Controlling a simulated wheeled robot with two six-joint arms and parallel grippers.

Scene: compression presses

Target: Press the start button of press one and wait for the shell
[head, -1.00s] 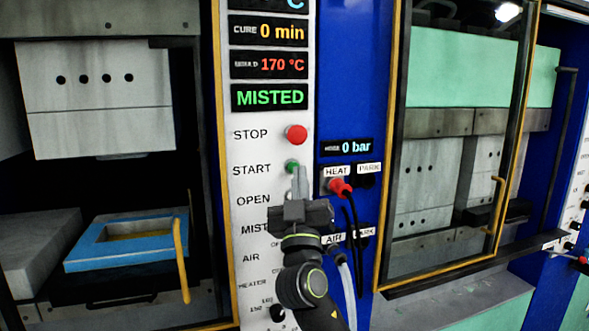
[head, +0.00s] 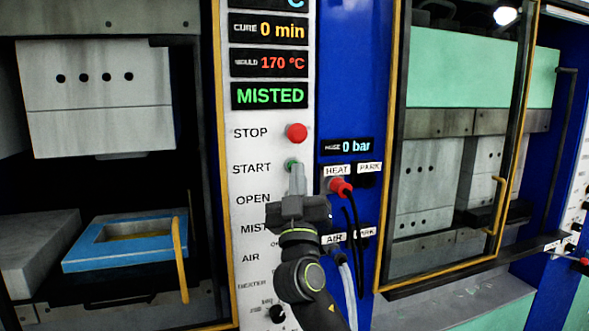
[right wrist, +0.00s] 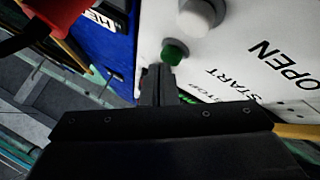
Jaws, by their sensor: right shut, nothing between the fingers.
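The green START button (head: 291,165) sits on the white control panel (head: 250,215) of the press, below the red STOP button (head: 296,133). My right gripper (head: 297,168) is shut and empty, its fingertips at the START button and covering part of it in the head view. In the right wrist view the green button (right wrist: 175,52) is just beyond the fingertips (right wrist: 158,70); I cannot tell whether they touch. The press (head: 100,100) on the left stands open, with a blue-framed mold (head: 85,250) on its lower platen. My left gripper is not in view.
The panel displays read cure 0 min, 170 °C and a green MISTED sign (head: 270,96). A red HEAT plug (head: 340,186) with a black cable and a pale AIR hose (head: 346,272) hang right of my gripper. A second press (head: 425,180) with a yellow-framed door stands at right.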

